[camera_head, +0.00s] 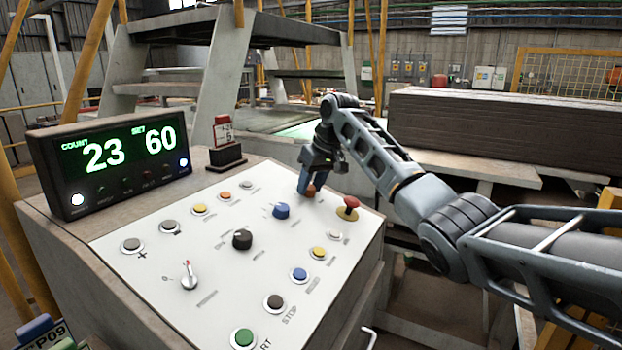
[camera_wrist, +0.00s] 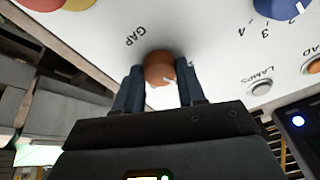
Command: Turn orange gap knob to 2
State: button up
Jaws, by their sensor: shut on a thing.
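The orange gap knob (camera_head: 310,192) sits at the far right part of the white control panel (camera_head: 215,285). In the wrist view the orange knob (camera_wrist: 159,68) lies between my two blue fingertips, beside the printed word GAP. A light pointer mark shows on the knob's lower right. My gripper (camera_head: 309,188) is shut on the knob from above; it also shows in the wrist view (camera_wrist: 160,84). The number marks around this knob are hidden or too small to read.
A blue knob (camera_head: 281,211) stands just left of the orange one, and a red mushroom button (camera_head: 350,203) stands to the right. A black knob (camera_head: 242,239) and several push buttons spread over the panel. A display (camera_head: 115,163) reads 23 and 60.

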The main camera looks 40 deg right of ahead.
jog(key=shift+m+h, duration=0.3)
jog(key=shift+m, duration=1.9)
jog(key=o, duration=1)
jog(key=b+v, duration=0.1)
jog(key=v, duration=0.6)
jog(key=shift+r+b, duration=0.3)
jog(key=shift+r, duration=0.1)
jog(key=shift+s, duration=0.1)
